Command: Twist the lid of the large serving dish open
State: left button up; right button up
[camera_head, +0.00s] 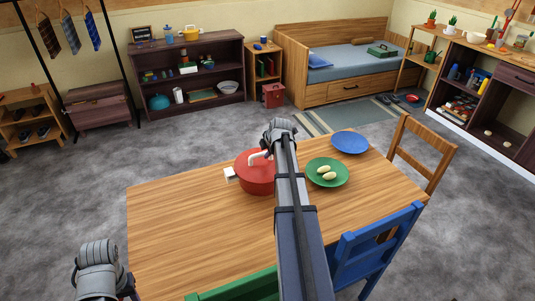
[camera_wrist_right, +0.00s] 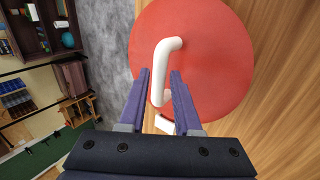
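The large serving dish is a red round pot (camera_head: 256,181) standing on the wooden table, with a red lid (camera_wrist_right: 205,50) on it. A bent white handle (camera_wrist_right: 165,58) rises from the lid; it also shows in the head view (camera_head: 258,157). My right gripper (camera_wrist_right: 159,76) is at the lid, its two fingers on either side of the white handle, with a gap visible on both sides. It looks open. In the head view my right arm hides the fingers and part of the pot's right side. Of my left arm only a grey joint shows at the lower left; its gripper is not visible.
A green plate (camera_head: 316,176) with light oval items lies right of the pot, and a blue plate (camera_head: 350,143) lies behind it. Chairs in wood (camera_head: 425,150), blue (camera_head: 376,245) and green (camera_head: 238,287) stand around the table. The table's left part (camera_head: 175,225) is clear.

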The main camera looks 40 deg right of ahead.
aim_at(264, 153)
jog(key=b+x, duration=0.2)
jog(key=x, duration=0.2)
jog(key=shift+r, duration=0.1)
grip_shut()
dwell(0.4)
jog(key=shift+d+n+y, duration=0.1)
jog(key=shift+n+y, duration=0.4)
jog(key=shift+n, duration=0.2)
jog(key=shift+w+n+y, duration=0.1)
jog(key=shift+n+y, duration=0.3)
jog(key=shift+n, duration=0.4)
